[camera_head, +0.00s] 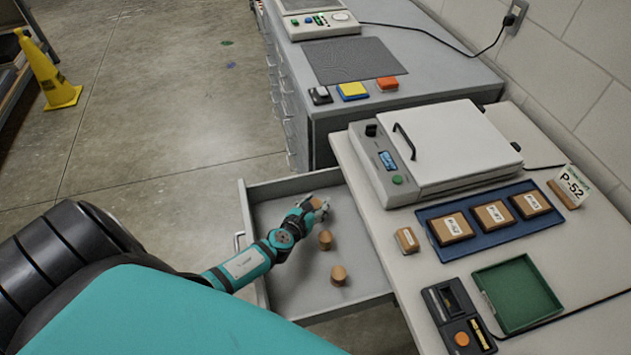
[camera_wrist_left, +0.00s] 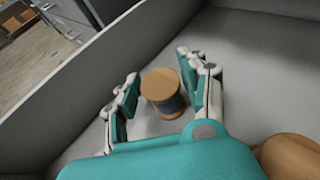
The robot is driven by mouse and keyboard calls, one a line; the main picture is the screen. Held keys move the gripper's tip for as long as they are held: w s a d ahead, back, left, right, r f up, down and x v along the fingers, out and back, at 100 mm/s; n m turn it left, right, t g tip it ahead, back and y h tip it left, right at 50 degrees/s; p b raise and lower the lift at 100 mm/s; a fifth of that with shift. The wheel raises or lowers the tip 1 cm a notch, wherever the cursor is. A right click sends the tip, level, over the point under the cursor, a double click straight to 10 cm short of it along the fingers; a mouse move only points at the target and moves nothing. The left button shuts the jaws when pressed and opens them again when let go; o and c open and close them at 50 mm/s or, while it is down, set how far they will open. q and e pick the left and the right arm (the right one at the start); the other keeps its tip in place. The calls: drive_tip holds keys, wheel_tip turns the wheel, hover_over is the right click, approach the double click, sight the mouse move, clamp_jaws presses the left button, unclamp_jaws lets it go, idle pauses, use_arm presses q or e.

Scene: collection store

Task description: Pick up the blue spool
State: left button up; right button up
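A wooden spool (camera_wrist_left: 160,84) with a dark blue winding stands in the open drawer, between the fingers of my left gripper (camera_wrist_left: 158,86). The fingers are spread on either side of it, and the gripper looks open. In the head view my left gripper (camera_head: 309,208) reaches down into the drawer over this spool (camera_head: 317,203), which is partly hidden by the fingers. Two more spools (camera_head: 325,240) (camera_head: 338,274) stand nearer in the drawer; their winding colours are hard to tell. Part of another spool (camera_wrist_left: 291,157) shows in the left wrist view. My right gripper is not in view.
The drawer (camera_head: 285,184) has raised walls close around my left gripper. A white table (camera_head: 400,262) on the right holds a lidded device (camera_head: 452,145), a blue tray (camera_head: 478,241) with labelled boxes, and a green tray (camera_head: 516,292). A grey cabinet (camera_head: 420,40) stands behind.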

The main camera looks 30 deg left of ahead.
use_arm(q)
drive_tip(key=c, duration=0.7)
